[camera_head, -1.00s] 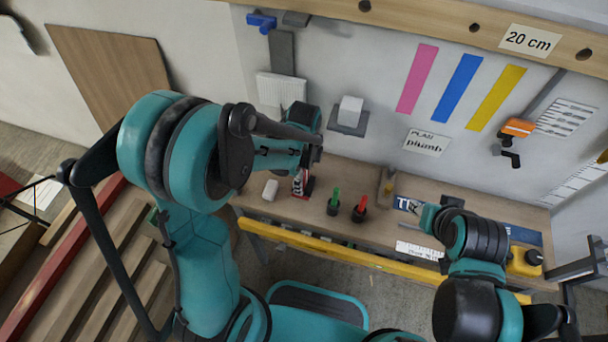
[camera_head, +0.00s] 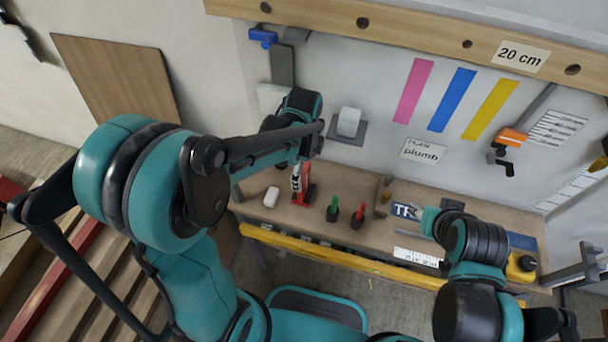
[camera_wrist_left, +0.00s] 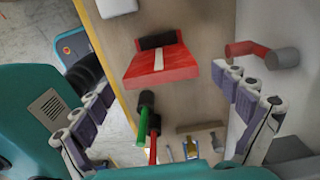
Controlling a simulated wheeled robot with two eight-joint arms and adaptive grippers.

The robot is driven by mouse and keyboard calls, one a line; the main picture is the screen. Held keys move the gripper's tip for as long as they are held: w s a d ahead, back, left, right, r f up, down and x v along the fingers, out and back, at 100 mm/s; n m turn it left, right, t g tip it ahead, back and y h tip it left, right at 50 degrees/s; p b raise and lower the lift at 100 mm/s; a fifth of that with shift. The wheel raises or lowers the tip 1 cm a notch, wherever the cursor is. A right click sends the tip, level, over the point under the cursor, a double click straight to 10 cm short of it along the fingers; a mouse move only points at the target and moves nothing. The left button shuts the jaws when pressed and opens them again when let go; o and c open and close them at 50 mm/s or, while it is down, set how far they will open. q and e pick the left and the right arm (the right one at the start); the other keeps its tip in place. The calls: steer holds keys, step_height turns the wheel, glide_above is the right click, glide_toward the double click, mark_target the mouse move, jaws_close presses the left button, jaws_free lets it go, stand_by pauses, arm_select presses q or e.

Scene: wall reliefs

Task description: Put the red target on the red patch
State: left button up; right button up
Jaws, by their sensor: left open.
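The red target (camera_wrist_left: 160,66), a red wedge-like block with a white stripe and a dark part at its far side, rests on the wooden bench. It also shows in the head view (camera_head: 307,192), beside my left gripper. My left gripper (camera_wrist_left: 165,82) is open, its padded fingers apart on either side of the target in the picture, with nothing between them that it grips. In the head view the left gripper (camera_head: 298,175) is above the bench. No clearly red patch can be picked out; a pink strip (camera_head: 414,90) is on the wall. My right gripper (camera_head: 430,222) is low over the bench, its fingers unclear.
Green (camera_head: 333,208) and red (camera_head: 358,215) handled tools stand right of the target. A white block (camera_head: 271,196) lies left of it. A yellow rail (camera_head: 340,257) runs along the bench front. A grey cylinder (camera_wrist_left: 282,58) with a red piece sits at right.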

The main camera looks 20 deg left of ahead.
arm_select(q)
step_height(320, 180, up, 4)
steer(key=shift+s+r+p, duration=0.1)
steer(key=shift+r+p, duration=0.15)
steer(key=shift+p, duration=0.2)
steer(key=s+a+r+n+t, duration=0.2)
steer(key=s+n, duration=0.3)
steer(key=n, duration=0.4)
steer(key=s+a+r+n+t, duration=0.2)
steer(key=s+r+n+t, duration=0.3)
steer(key=n, duration=0.4)
steer(key=shift+a+r, duration=0.15)
steer(key=shift+a, duration=0.2)
